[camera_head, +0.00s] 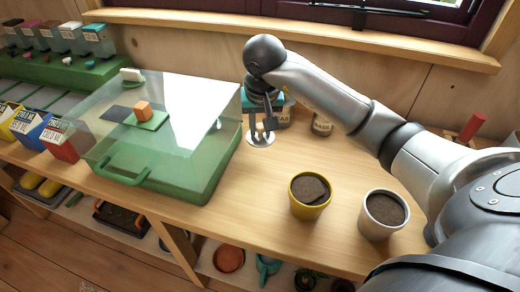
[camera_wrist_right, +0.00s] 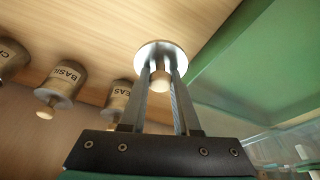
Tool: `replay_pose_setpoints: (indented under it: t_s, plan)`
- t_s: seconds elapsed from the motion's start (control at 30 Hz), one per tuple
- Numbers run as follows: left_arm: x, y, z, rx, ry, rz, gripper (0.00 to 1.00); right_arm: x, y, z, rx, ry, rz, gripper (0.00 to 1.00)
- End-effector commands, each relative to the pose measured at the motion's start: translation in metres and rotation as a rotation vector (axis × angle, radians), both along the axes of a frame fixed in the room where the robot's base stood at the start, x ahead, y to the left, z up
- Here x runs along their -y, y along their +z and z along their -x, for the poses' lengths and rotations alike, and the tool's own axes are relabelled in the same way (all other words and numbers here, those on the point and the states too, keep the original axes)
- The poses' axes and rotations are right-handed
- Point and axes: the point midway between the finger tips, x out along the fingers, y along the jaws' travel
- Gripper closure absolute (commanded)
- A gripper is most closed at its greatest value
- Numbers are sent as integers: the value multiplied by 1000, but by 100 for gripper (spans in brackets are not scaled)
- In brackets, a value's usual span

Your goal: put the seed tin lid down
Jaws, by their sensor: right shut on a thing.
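My right gripper (camera_head: 261,131) points down over the counter, between the green case and the tins. It is shut on the seed tin lid (camera_head: 258,141), a pale round disc. In the right wrist view the fingers (camera_wrist_right: 161,76) grip the lid's wooden knob, with the shiny disc (camera_wrist_right: 150,49) beyond. I cannot tell whether the lid touches the counter. Seed tins stand close by: one labelled BASIL (camera_wrist_right: 66,77) and one whose label ends in EAS (camera_wrist_right: 121,93). The EAS tin (camera_head: 287,114) is partly hidden behind my gripper in the head view. My left gripper is out of view.
A green case with a clear cover (camera_head: 185,165) stands just left of the gripper. A yellow pot (camera_head: 309,207) and a white pot (camera_head: 365,228), both with soil, stand nearer on the counter (camera_head: 255,215). Bare wood lies between the lid and the yellow pot.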

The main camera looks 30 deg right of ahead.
Motion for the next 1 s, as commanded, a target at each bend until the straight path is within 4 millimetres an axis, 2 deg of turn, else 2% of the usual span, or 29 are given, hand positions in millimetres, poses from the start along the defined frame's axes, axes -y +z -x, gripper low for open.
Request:
replay_pose_setpoints:
  t_s: [0.07,0.33,0.53,0.97,1.0]
  plan:
    - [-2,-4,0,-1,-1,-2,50,0,-16,1,-2,-2,-2,100]
    - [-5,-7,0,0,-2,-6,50,0,-36,0,0,-1,-2,100]
    - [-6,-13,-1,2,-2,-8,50,0,-66,0,-1,-1,-2,100]
    - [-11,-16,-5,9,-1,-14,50,1,-72,0,2,0,2,100]
    - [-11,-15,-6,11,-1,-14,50,0,-72,0,2,0,1,67]
